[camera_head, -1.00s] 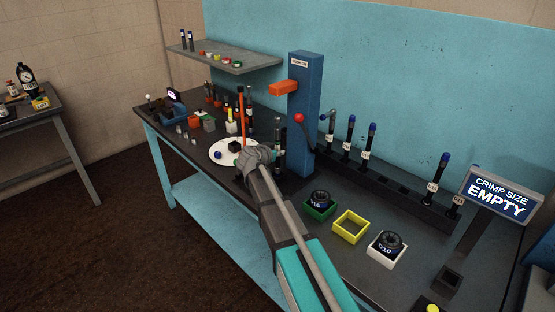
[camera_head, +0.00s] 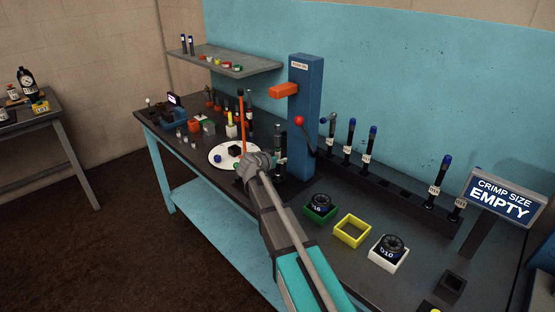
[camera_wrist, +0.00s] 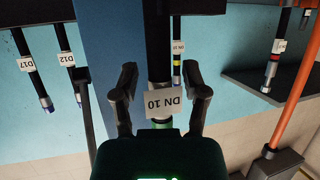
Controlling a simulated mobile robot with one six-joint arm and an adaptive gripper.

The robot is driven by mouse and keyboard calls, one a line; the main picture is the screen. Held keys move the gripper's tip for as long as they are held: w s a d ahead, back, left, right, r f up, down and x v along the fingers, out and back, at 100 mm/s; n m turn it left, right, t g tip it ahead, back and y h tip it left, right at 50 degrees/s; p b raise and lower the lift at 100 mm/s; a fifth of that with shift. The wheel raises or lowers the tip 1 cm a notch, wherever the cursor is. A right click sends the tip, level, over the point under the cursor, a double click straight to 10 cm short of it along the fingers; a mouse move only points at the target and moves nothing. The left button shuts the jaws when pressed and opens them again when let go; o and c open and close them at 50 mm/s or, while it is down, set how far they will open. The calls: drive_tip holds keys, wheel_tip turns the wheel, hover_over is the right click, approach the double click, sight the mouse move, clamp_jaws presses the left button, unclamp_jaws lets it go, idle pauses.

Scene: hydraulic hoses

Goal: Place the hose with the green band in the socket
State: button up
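The hose with the green band (camera_wrist: 158,45) is dark with a silver section, and carries a white DN 10 tag that reads upside down in the wrist view. Its green band shows just below the tag, close to my gripper's palm. My gripper (camera_wrist: 160,85) has its fingers on either side of this hose, with gaps visible between them and it. In the head view my gripper (camera_head: 261,161) is at the front of the bench, beside an upright dark hose (camera_head: 278,140) near the blue press column. A small black square open block (camera_head: 450,283) stands at the right; I cannot tell whether it is the socket.
The blue column (camera_head: 304,105) with an orange block and red-knobbed lever rises close to my gripper. A rack of tagged hoses (camera_head: 390,190) runs along the back. Green, yellow (camera_head: 352,231) and white boxes stand in front. An orange rod (camera_head: 242,125) stands on the left by a white disc.

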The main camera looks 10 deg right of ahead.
drive_tip(key=shift+r, duration=0.15)
drive_tip(key=shift+s+a+r+p, duration=0.15)
drive_tip(key=shift+s+p, duration=0.05)
drive_tip(key=shift+p, duration=0.1)
drive_tip(key=p+v, duration=0.4)
drive_tip(key=v, duration=0.7)
drive_tip(key=shift+s+a, duration=0.2)
idle(0.3)
